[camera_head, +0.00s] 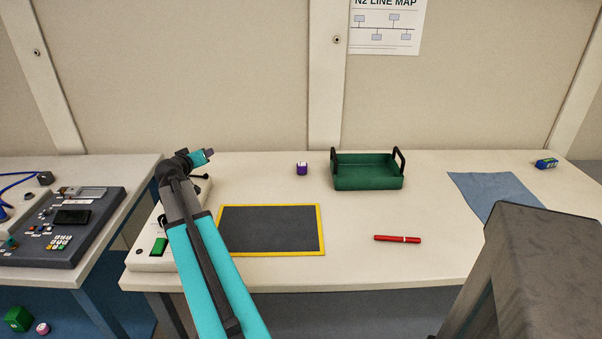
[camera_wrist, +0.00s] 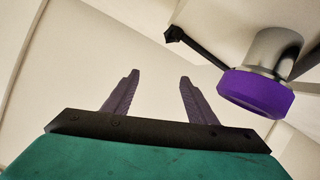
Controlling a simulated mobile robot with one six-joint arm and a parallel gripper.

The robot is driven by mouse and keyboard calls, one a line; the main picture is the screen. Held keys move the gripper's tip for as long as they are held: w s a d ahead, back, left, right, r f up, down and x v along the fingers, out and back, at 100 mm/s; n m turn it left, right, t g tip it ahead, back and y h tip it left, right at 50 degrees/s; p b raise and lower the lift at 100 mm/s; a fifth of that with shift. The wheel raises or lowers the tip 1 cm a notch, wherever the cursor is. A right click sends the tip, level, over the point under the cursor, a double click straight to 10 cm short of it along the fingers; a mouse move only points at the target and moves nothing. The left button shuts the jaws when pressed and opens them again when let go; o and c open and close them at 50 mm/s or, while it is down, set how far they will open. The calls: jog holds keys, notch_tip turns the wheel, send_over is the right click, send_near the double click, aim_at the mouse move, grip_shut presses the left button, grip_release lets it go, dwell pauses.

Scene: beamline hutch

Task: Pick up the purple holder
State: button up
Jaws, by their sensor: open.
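My gripper (camera_head: 208,154) is at the far left part of the bench, above a pale device with a green button. In the wrist view my gripper (camera_wrist: 157,95) is open, with nothing between its two fingers. A purple round piece (camera_wrist: 255,94) on a metal cylinder with black arms is right of the fingers, apart from them; it looks like the purple holder. In the head view my arm may hide it. A small purple item with a pale top (camera_head: 302,170) stands on the bench left of the green tray; I cannot tell whether it is the same thing.
The pale device (camera_head: 150,262) is partly behind my arm. A yellow-edged dark mat (camera_head: 270,230), green tray (camera_head: 367,178), red pen (camera_head: 397,239), blue cloth (camera_head: 490,190) and blue box (camera_head: 546,163) lie on the bench. A control panel (camera_head: 62,225) is on the left table.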

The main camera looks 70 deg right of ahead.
aim_at(300, 165)
jog(key=s+d+m+g, duration=0.1)
jog(key=s+m, duration=0.1)
jog(key=s, duration=0.2)
jog(key=s+d+f+m+g, duration=0.1)
jog(key=s+d+m+g, duration=0.1)
jog(key=s, duration=0.1)
jog(key=s+d+f+m+g+b, duration=0.1)
jog(key=s+d, duration=0.1)
jog(key=s, duration=0.2)
jog(key=shift+s+d+m+g, duration=0.1)
jog(key=shift+s+m+g, duration=0.2)
jog(key=shift+m, duration=0.1)
jog(key=s+m+g, duration=0.2)
jog(key=s, duration=0.2)
jog(key=s+d+m+g+b, duration=0.1)
jog(key=s+m+g, duration=0.1)
jog(key=s, duration=0.3)
jog(key=s+d+m+g, duration=0.1)
jog(key=s+m, duration=0.2)
jog(key=s, duration=0.2)
jog(key=shift+g, duration=0.4)
jog(key=shift+d, duration=0.1)
jog(key=shift+d, duration=0.1)
jog(key=shift+y, duration=0.3)
jog(key=x, duration=0.7)
jog(key=shift+d, duration=0.1)
jog(key=shift+s+d+f, duration=0.25)
jog(key=shift+d+f, duration=0.05)
jog(key=shift+d, duration=0.2)
